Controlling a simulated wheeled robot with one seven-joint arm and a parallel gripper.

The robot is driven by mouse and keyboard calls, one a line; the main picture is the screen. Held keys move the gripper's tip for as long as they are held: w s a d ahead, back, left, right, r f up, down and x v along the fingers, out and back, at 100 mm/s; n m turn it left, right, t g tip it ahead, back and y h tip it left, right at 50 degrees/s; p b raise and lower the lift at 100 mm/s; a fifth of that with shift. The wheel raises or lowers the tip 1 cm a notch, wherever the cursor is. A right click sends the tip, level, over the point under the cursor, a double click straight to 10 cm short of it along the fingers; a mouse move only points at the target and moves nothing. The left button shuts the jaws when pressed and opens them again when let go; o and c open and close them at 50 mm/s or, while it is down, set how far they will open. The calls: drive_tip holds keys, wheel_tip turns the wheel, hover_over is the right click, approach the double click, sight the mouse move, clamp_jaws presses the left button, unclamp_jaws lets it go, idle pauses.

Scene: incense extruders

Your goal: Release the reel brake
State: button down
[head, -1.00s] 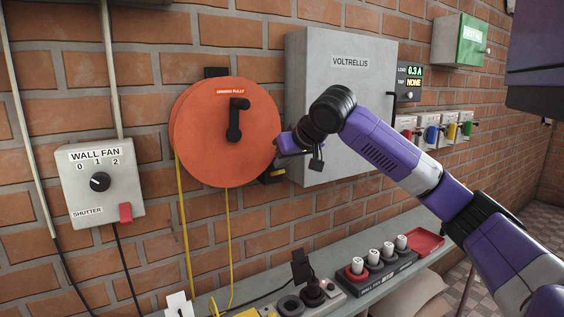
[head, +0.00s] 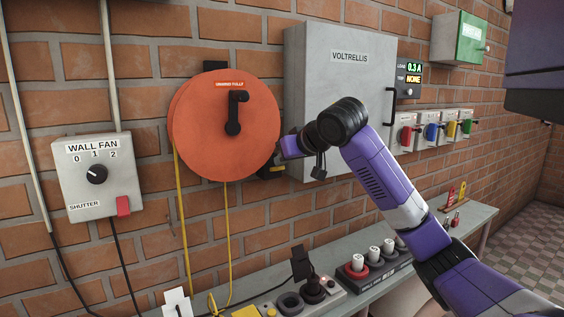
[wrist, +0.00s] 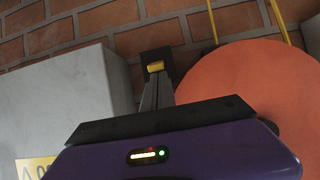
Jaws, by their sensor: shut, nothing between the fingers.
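The orange reel (head: 225,125) hangs on the brick wall with a black crank (head: 235,113) on its face and a small label above it. The brake looks to be the yellow-tipped part (head: 277,168) on a black bracket at the reel's lower right edge. In the wrist view its yellow tip (wrist: 155,67) shows just beyond my fingertips. My gripper (head: 283,150) is shut and empty beside the reel's right edge, close to the brake. I cannot tell whether the fingers touch it. My gripper partly hides the bracket.
The grey Voltrellis cabinet (head: 335,90) stands close to the right of my gripper. A yellow cord (head: 228,240) hangs below the reel. The wall fan box (head: 100,180) is at the left. A shelf (head: 350,300) with sockets and plugs runs below.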

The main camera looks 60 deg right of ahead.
sight(281, 169)
drive_tip(key=f+t+h+b, duration=0.1)
drive_tip(key=b, duration=0.1)
drive_tip(key=f+t+h+b, duration=0.1)
drive_tip(key=t+b, duration=0.1)
drive_tip(key=b, duration=0.1)
drive_tip(key=s+f+t+b, duration=0.1)
drive_tip(key=b, duration=0.2)
drive_tip(key=shift+s+a+h, duration=0.1)
drive_tip(key=shift+a+h, duration=0.25)
drive_tip(key=shift+h, duration=0.05)
drive_tip(key=shift+a+f, duration=0.1)
